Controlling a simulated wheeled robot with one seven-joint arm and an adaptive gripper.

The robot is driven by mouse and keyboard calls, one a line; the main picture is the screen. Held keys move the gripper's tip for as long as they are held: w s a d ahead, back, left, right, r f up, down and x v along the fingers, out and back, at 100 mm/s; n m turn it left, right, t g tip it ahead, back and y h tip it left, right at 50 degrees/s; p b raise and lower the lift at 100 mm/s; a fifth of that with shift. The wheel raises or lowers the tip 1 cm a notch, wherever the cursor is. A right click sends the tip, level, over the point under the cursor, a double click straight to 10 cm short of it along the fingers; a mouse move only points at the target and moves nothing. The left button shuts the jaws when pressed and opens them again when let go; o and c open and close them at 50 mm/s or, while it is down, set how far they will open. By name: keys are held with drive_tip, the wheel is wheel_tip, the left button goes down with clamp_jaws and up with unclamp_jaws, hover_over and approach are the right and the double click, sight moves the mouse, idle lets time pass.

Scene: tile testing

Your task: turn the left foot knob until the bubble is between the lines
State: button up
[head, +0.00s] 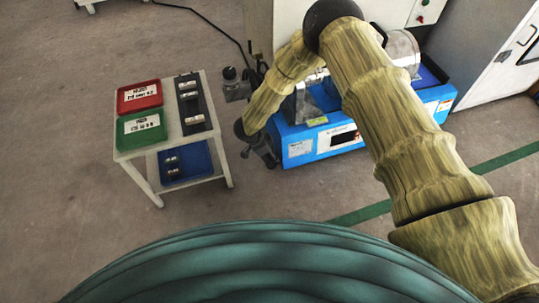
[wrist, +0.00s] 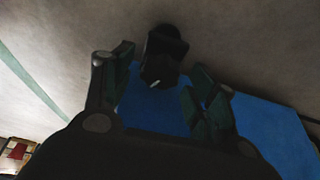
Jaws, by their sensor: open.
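The blue machine (head: 375,128) stands on the right side of the head view, partly behind my arm. My gripper (head: 268,158) is low at the machine's left end. In the wrist view my gripper (wrist: 160,72) is open, with one finger on each side of a black knob-like part (wrist: 164,48) that has a small white mark. This looks like the left foot knob. I cannot tell whether the fingers touch it. The machine's blue surface (wrist: 265,125) shows behind and to the right. I cannot make out the bubble or its lines in either view.
A small white table (head: 128,155) stands close left of my gripper, with a red tray (head: 139,83), a green tray (head: 160,116) and a dark rack (head: 208,123). A blue bin (head: 199,150) sits lower. A grey cabinet (head: 470,50) is at the right. Floor is open at the left.

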drive_tip(key=c, duration=1)
drive_tip(key=shift+r+p, duration=0.1)
drive_tip(key=shift+p, duration=0.2)
drive_tip(key=shift+n+p, duration=0.3)
drive_tip(key=shift+n+t+p, duration=0.3)
drive_tip(key=shift+n, duration=0.1)
drive_tip(key=o, duration=1)
drive_tip(key=v, duration=1.1)
drive_tip(key=shift+r, duration=0.4)
